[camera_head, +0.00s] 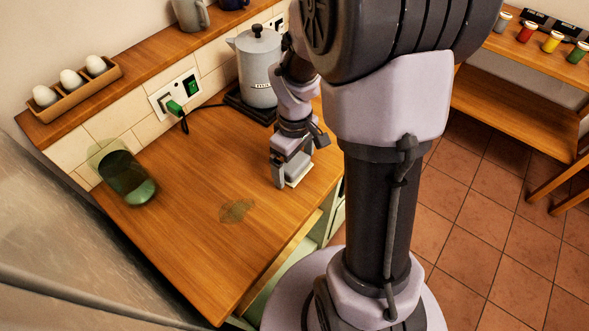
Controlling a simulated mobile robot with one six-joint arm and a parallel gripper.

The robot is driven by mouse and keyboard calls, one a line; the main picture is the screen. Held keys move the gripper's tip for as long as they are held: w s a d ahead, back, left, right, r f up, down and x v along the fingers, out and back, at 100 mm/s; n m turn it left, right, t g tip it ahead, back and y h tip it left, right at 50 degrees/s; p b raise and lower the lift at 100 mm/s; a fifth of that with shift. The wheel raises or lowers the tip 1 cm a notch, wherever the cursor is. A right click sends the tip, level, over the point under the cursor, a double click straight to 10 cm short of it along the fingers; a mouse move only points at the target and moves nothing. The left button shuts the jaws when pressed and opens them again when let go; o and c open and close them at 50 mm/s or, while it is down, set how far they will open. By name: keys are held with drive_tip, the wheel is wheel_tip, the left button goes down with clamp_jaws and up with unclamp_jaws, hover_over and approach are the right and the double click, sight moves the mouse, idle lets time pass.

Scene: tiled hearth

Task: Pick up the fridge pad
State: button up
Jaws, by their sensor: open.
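A small pale, flat thing (301,175), which looks like the fridge pad, is on the wooden worktop near its right edge. It is partly hidden by my gripper, so its full outline does not show. My gripper (290,178) is open and points down right at the pad. One finger shows on the pad's left side. I cannot tell whether the fingers touch it or stand around it.
A grey kettle (258,72) on a dark base stands behind my gripper. A green glass vessel (130,182) is at the worktop's left. A dark stain (237,211) marks the bare middle.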

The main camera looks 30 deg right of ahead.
drive_tip(key=shift+r, duration=0.15)
drive_tip(key=c, duration=1.3)
